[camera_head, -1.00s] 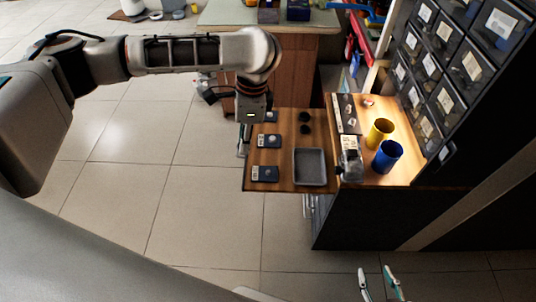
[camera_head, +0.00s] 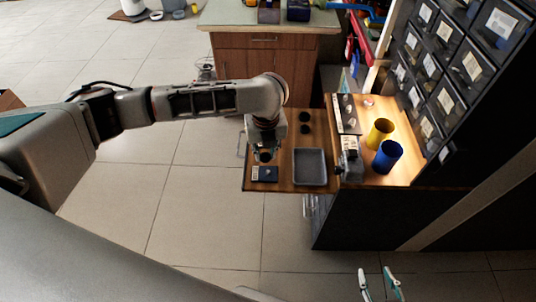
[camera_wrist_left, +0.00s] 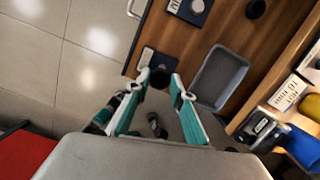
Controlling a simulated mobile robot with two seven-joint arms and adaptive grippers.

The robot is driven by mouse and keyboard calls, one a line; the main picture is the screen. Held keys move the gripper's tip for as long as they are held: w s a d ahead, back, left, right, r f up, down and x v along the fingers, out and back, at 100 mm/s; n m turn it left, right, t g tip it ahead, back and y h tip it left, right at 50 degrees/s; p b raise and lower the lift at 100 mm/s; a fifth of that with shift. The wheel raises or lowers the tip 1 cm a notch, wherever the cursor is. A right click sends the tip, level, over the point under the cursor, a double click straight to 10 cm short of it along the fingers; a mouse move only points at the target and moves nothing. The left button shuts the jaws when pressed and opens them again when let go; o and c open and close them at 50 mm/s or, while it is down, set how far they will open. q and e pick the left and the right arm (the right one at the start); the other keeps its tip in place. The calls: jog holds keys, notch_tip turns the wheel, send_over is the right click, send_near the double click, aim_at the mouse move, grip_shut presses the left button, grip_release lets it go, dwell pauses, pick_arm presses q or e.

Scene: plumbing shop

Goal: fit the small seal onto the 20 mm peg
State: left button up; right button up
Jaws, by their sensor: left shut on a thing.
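My left gripper (camera_head: 264,156) is over the left part of the wooden table. In the left wrist view its teal fingertips (camera_wrist_left: 160,80) are shut on a small black round seal (camera_wrist_left: 159,77). A dark peg plate (camera_head: 265,174) with a small peg and pale label lies just in front of the gripper; its corner shows in the wrist view (camera_wrist_left: 147,57). Another plate (camera_wrist_left: 190,10) with a larger pale round peg lies farther along. I cannot read the peg sizes. My right gripper (camera_head: 379,272) is open and empty at the bottom of the head view.
A grey tray (camera_head: 310,168) lies to the right, empty. On the raised lit shelf stand a yellow cup (camera_head: 379,133) and a blue cup (camera_head: 387,157). Drawer bins (camera_head: 447,95) rise at the right.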

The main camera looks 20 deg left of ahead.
aim_at(268, 170)
pick_arm(q)
jog(key=m, duration=0.1)
jog(key=f+m, duration=0.1)
jog(key=m, duration=0.1)
jog(key=shift+w+d+f+h, duration=0.2)
jog(key=shift+d+f+h, duration=0.1)
jog(key=shift+d, duration=0.05)
notch_tip(268, 170, down, 4)
jog(key=b, duration=0.2)
jog(key=shift+s+r+b, duration=0.1)
jog(key=shift+s+b, duration=0.05)
jog(key=shift+b, duration=0.2)
jog(key=shift+f+b, duration=0.3)
jog(key=shift+f, duration=0.05)
jog(key=shift+f+b, duration=0.5)
jog(key=shift+f, duration=0.25)
jog(key=shift+w, duration=0.2)
pick_arm(e)
jog(key=shift+w+a+f, duration=0.1)
jog(key=shift+w+f, duration=0.3)
jog(key=shift+f, duration=0.4)
pick_arm(q)
jog(key=shift+r, duration=0.1)
pick_arm(e)
jog(key=shift+s+a+f, duration=0.15)
jog(key=shift+s+f, duration=0.05)
